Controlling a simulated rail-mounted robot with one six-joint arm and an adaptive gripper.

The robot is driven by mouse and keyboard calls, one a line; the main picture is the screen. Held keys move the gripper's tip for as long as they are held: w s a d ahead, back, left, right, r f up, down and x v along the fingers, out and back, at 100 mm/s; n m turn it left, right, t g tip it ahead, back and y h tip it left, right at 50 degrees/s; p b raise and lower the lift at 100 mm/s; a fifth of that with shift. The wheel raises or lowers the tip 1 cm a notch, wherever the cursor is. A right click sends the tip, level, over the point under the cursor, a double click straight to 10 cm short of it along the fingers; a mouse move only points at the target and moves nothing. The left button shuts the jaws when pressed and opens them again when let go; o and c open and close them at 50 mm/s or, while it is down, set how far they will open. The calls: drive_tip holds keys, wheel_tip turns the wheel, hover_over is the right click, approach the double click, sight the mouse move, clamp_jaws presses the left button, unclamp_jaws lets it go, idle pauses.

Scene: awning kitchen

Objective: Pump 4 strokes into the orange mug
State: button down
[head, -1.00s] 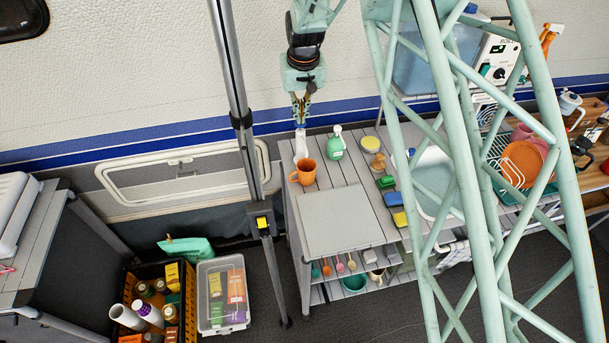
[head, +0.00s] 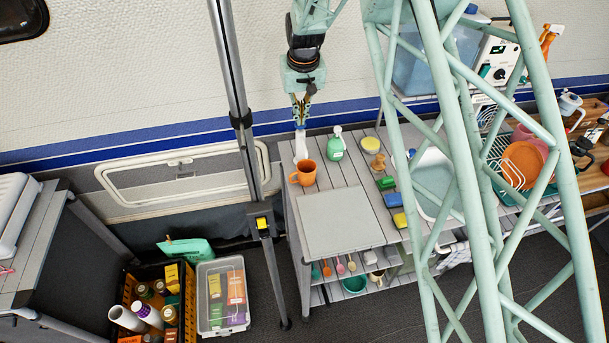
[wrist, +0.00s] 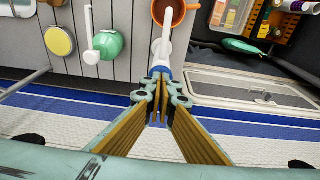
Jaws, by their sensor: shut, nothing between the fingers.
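The orange mug (head: 304,174) stands upright at the left end of the slatted counter. Its inside shows in the wrist view (wrist: 170,17). A white pump bottle (head: 301,149) stands just behind it, with its white spout (wrist: 166,30) pointing over the mug in the wrist view. My gripper (head: 300,124) points down directly above the pump bottle, with fingers shut and empty. In the wrist view the fingertips (wrist: 160,80) are at the pump's top and hide part of it. I cannot tell whether they touch it.
A green pump bottle (head: 336,146) stands to the right of the white one. A yellow round pot (head: 370,145), sponges (head: 390,198) and a sink (head: 437,180) are farther right. A grey board (head: 341,222) lies in front of the mug. A pole (head: 238,110) stands left of the counter.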

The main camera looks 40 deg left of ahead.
drive_tip(key=shift+r+p, duration=0.6)
drive_tip(key=shift+r, duration=1.55)
drive_tip(key=shift+f+b, duration=1.4)
drive_tip(key=shift+f, duration=1.15)
drive_tip(key=shift+r, duration=0.15)
drive_tip(key=shift+r+p, duration=0.85)
drive_tip(key=shift+r, duration=1.55)
